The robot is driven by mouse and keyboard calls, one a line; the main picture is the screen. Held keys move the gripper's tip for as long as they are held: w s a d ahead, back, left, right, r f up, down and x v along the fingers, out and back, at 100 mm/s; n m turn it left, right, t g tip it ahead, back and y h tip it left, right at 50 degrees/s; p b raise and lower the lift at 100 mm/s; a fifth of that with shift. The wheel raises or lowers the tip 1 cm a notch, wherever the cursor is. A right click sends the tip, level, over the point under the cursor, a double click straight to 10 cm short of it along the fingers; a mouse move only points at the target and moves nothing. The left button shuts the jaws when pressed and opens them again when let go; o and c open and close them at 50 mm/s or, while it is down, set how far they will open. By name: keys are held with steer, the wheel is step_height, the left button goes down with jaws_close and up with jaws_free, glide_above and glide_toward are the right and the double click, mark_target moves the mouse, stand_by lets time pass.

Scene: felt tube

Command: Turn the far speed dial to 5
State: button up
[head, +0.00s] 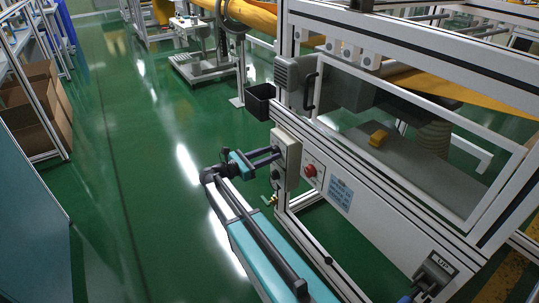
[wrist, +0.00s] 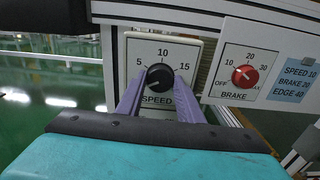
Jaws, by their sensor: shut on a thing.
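The black speed dial (wrist: 160,75) sits on a pale panel (wrist: 186,50) marked 5, 10, 15 and SPEED. My gripper (wrist: 159,92) has its two purple fingers on either side of the dial, shut on it. The 5 is at the dial's upper left, the 10 above and the 15 at upper right. The dial's pointer is too small to read surely. In the head view my gripper (head: 266,156) reaches the side of a pale control box (head: 290,153) at the machine's left corner; the dial's face is not clear there.
A red brake dial (wrist: 245,76) is right of the speed dial, and it also shows in the head view (head: 309,170). A blue sticker (wrist: 297,78) reads SPEED 10, BRAKE 20, EDGE 40. A black bin (head: 260,101) hangs behind the box.

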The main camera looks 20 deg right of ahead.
steer(key=shift+m, duration=0.3)
steer(key=m, duration=0.5)
steer(key=m+b, duration=0.1)
steer(key=m, duration=0.4)
steer(key=shift+m, duration=0.4)
steer(key=o, duration=1.1)
steer(key=shift+c, duration=0.2)
steer(key=s+a+p, duration=0.1)
steer(key=s+a, duration=0.1)
steer(key=a, duration=1.1)
steer(key=shift+s+a+p, duration=0.35)
steer(key=shift+p, duration=0.05)
